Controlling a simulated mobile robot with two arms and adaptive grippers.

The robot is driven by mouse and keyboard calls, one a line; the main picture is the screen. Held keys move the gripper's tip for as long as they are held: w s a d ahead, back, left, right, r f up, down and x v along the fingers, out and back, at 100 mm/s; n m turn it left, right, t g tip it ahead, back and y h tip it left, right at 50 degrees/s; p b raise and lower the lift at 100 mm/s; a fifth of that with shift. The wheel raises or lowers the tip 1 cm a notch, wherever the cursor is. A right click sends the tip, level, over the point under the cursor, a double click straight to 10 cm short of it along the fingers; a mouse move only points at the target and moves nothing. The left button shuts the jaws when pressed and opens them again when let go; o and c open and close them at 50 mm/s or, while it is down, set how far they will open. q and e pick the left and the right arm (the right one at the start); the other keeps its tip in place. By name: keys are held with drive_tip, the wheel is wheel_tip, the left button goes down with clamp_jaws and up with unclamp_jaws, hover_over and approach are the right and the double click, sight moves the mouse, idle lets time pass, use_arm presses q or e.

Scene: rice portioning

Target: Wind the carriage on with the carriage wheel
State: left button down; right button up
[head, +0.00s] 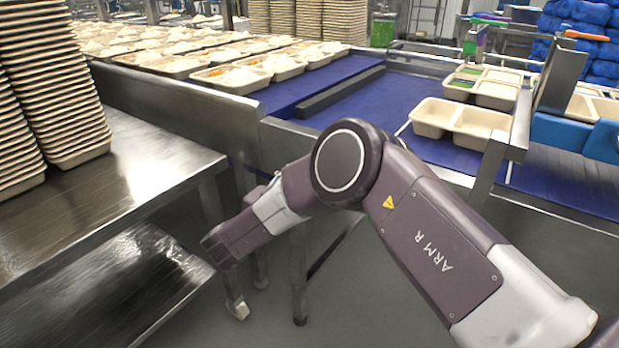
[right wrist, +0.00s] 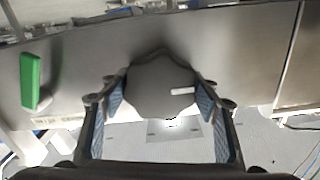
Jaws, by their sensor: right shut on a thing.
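A grey lobed wheel (right wrist: 160,85), which looks like the carriage wheel, sits against a steel panel in the right wrist view. The blue-padded fingers of my right gripper (right wrist: 160,100) are on either side of it, shut on it. A short pale bar marks the wheel's face on the right. In the head view my right arm reaches left and down beside the conveyor; its fingers and the wheel are hidden there. I cannot make out the carriage for certain. My left gripper is in neither view.
A green handle (right wrist: 30,80) stands left of the wheel. A steel table (head: 150,160) with stacked trays (head: 45,85) lies left. The blue conveyor belt (head: 425,92) carries two-compartment trays (head: 458,129) at right. Filled trays (head: 240,78) stand at the back. Floor shows below my arm.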

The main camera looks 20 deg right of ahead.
drive_tip(key=shift+f, duration=0.15)
drive_tip(key=o, duration=1.2)
drive_tip(key=v, duration=1.2)
drive_tip(key=shift+s, duration=0.1)
